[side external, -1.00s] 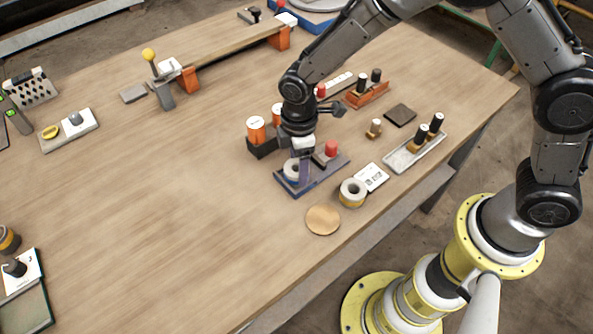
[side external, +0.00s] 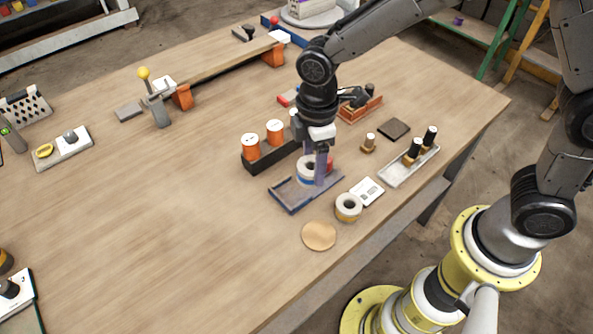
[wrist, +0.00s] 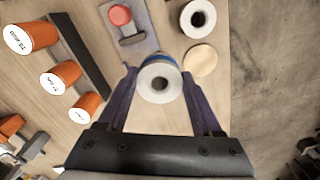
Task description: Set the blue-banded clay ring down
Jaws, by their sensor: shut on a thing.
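The blue-banded clay ring (side external: 306,172) is pale with a round centre hole. My gripper (side external: 316,175) is shut on it and holds it above the blue-edged tray (side external: 290,196). In the wrist view the ring (wrist: 160,82) sits between the two purple fingertips (wrist: 158,84), its pale face towards the camera and its blue band showing at the far edge. The tray also shows in the wrist view (wrist: 140,50), beyond the ring. A red knob (wrist: 120,15) on a grey block stands on the tray; in the side view my fingers partly hide it.
A yellow-banded ring (side external: 348,207) stands beside the tray, near a white card (side external: 367,191). A round tan disc (side external: 319,236) lies near the table's front edge. Orange-and-white spools (side external: 250,146) stand in a black rack behind the tray. The table's left middle is clear.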

